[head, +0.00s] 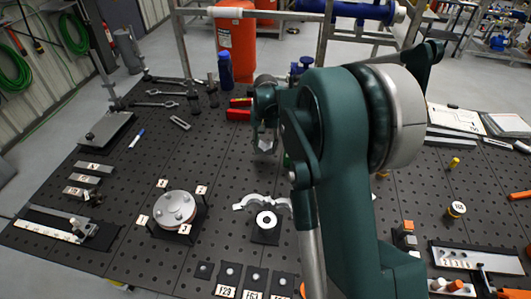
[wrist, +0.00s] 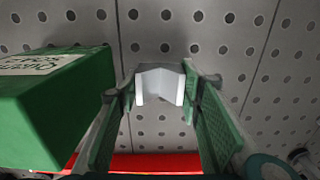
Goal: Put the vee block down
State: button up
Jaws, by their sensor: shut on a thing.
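The vee block (wrist: 160,82) is a small pale grey metal block with a V-shaped face, between my gripper's two fingertips in the wrist view. My gripper (wrist: 158,90) is shut on it. In the head view, the vee block (head: 264,144) shows as a small grey piece below my gripper (head: 265,130), over the middle back of the dark perforated table (head: 330,230). My arm hides part of the area to the right. I cannot tell whether the block touches the table or hangs just above it.
A green labelled box (wrist: 50,105) is close on the left in the wrist view, with a red thing (wrist: 150,163) along the bottom.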

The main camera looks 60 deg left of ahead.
aim_at(266, 148)
jog(key=shift+f, duration=0.1)
jog(key=shift+f, duration=1.75)
jog(key=shift+f, duration=0.15)
jog(key=o, duration=1.2)
jog(key=shift+c, duration=0.2)
notch_tip(266, 148, up, 12)
jog(key=shift+r, duration=0.15)
